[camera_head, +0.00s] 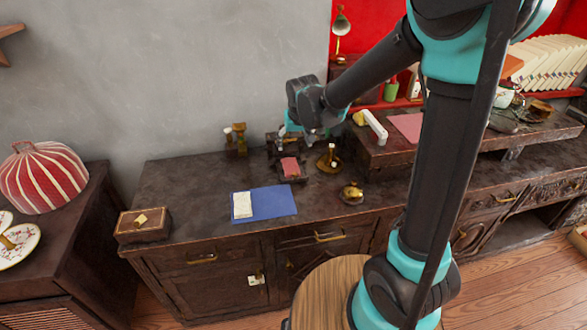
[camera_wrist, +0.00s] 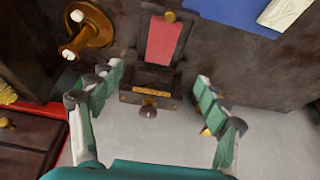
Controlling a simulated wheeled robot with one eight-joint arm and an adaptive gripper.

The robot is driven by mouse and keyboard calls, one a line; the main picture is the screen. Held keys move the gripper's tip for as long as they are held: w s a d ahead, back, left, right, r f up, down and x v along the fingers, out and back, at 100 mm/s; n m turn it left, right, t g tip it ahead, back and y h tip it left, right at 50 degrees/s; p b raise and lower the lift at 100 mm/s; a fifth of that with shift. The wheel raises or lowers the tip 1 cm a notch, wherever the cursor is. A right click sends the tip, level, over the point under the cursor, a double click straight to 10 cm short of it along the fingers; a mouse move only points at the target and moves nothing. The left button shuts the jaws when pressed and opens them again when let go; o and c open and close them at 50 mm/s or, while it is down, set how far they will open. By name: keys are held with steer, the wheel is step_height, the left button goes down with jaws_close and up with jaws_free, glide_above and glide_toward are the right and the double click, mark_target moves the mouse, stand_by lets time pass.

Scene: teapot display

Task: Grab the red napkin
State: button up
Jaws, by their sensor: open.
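The red napkin (camera_head: 290,166) lies on a small dark wooden stand (camera_head: 291,178) on the sideboard. In the wrist view the napkin (camera_wrist: 163,42) is a flat red strip on this stand, beyond the fingertips and about centred between them. My gripper (camera_head: 306,127) is above and behind the stand, apart from the napkin. In the wrist view my gripper (camera_wrist: 153,77) has its two green fingers spread wide with nothing between them. A small box front with a round knob (camera_wrist: 148,108) shows between the fingers.
A brass candle holder (camera_head: 328,160) stands right of the napkin. A blue cloth (camera_head: 272,203) with a cream folded piece (camera_head: 242,205) lies in front and left. A raised dark shelf (camera_head: 400,150) is at right, and a grey wall (camera_head: 180,80) is behind.

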mark_target(291, 166)
steer(key=x, duration=1.4)
steer(key=shift+a+f, duration=0.1)
steer(key=shift+a, duration=0.1)
steer(key=shift+c, duration=0.4)
steer(key=c, duration=1.1)
steer(key=shift+c, duration=0.2)
